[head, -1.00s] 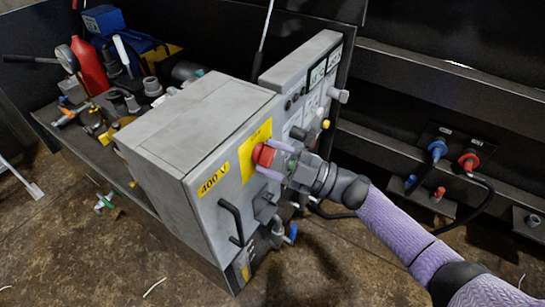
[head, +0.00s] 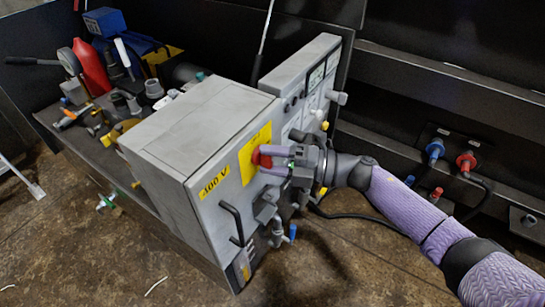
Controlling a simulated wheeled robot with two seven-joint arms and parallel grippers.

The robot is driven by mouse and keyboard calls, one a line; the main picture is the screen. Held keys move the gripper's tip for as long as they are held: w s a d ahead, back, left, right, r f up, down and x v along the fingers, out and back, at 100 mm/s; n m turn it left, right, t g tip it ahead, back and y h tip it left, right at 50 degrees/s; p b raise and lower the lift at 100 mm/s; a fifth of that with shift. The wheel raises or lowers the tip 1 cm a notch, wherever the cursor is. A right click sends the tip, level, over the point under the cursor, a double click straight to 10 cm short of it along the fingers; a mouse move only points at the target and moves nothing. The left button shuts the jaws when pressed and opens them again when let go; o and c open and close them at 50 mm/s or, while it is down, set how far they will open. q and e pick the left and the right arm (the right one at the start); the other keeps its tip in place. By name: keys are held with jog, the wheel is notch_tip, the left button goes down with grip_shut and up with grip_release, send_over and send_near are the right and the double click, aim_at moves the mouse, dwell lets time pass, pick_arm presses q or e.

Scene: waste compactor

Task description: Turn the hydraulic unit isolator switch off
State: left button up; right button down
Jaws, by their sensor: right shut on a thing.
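The red isolator switch knob (head: 257,157) sits on a yellow plate (head: 247,163) on the front of the grey electrical cabinet (head: 222,206), which carries a 400 V label. My right gripper (head: 266,161) is at the knob, its fingers shut around it and partly covering it. The knob's exact angle is hard to tell behind the fingers. My left gripper is not in view.
A black handle (head: 232,224) sticks out of the cabinet front below the knob. A grey control panel (head: 305,80) stands behind to the right. Hose couplings, blue (head: 435,149) and red (head: 466,161), are on the dark frame at right. Floor in front is clear.

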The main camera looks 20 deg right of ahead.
dwell(0.6)
jog(key=shift+c, duration=0.4)
grip_release()
jog(key=shift+d, duration=0.1)
jog(key=p+v, duration=0.1)
jog(key=v, duration=0.8)
jog(key=shift+s+d+p, duration=0.2)
jog(key=shift+d+p, duration=0.15)
jog(key=shift+p, duration=0.05)
jog(key=shift+r, duration=0.1)
